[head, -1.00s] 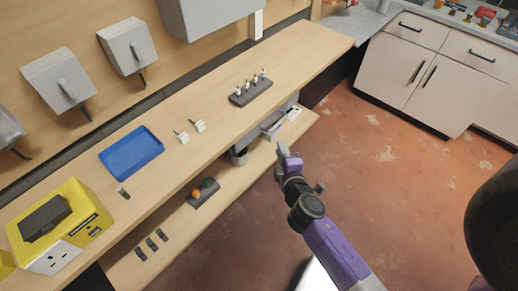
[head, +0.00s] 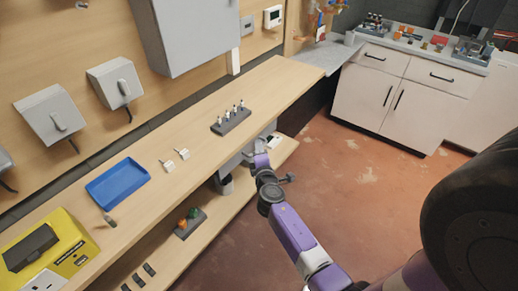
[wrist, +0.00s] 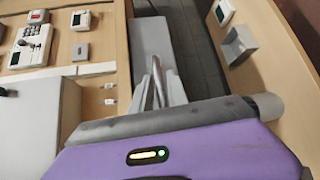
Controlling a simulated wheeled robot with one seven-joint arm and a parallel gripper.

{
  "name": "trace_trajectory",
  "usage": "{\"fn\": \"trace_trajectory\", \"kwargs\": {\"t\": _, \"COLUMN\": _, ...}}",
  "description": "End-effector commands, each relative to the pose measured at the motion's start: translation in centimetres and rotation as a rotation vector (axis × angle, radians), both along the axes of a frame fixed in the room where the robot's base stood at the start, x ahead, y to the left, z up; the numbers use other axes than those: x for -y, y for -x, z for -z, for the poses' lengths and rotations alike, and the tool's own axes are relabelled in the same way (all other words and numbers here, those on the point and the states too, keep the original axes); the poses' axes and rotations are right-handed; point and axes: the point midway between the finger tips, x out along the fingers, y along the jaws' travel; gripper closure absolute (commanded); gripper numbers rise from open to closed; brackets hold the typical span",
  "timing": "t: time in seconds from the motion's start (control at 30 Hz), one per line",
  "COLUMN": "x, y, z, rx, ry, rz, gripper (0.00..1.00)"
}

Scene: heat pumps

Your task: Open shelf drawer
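The shelf drawer (head: 233,161) is a grey box under the workbench top, above the lower shelf. In the head view my gripper (head: 257,160) is at its right-hand front side and covers part of it, with the fingertips hardly visible. In the wrist view a grey surface, apparently the drawer (wrist: 150,38), lies straight ahead of my gripper (wrist: 157,82). The two grey fingers look close together there.
The workbench top (head: 200,130) is just above my gripper and carries a blue tray (head: 118,181) and a dark rack (head: 231,121). The lower shelf (head: 215,212) holds a black cylinder and small parts. The reddish floor (head: 350,185) to the right is free.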

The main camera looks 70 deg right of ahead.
Motion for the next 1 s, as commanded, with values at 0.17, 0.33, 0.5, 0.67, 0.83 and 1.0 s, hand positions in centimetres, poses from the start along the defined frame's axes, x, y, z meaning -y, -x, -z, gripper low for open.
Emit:
{"fn": "trace_trajectory", "kwargs": {"t": 0.17, "x": 0.23, "y": -0.12, "z": 0.06, "rx": 0.000, "ry": 0.000, "rz": 0.000, "gripper": 0.80}}
{"fn": "trace_trajectory", "kwargs": {"t": 0.33, "x": 0.20, "y": -0.12, "z": 0.05, "rx": 0.001, "ry": -0.001, "rz": 0.000, "gripper": 0.90}}
{"fn": "trace_trajectory", "kwargs": {"t": 0.5, "x": 0.18, "y": -0.12, "z": 0.05, "rx": 0.001, "ry": -0.001, "rz": 0.000, "gripper": 1.00}}
{"fn": "trace_trajectory", "kwargs": {"t": 0.67, "x": 0.17, "y": -0.11, "z": 0.06, "rx": 0.000, "ry": -0.001, "rz": 0.000, "gripper": 1.00}}
{"fn": "trace_trajectory", "kwargs": {"t": 0.83, "x": 0.16, "y": -0.10, "z": 0.07, "rx": 0.000, "ry": -0.001, "rz": 0.000, "gripper": 1.00}}
{"fn": "trace_trajectory", "kwargs": {"t": 1.0, "x": 0.16, "y": -0.11, "z": 0.08, "rx": 0.000, "ry": -0.001, "rz": 0.000, "gripper": 1.00}}
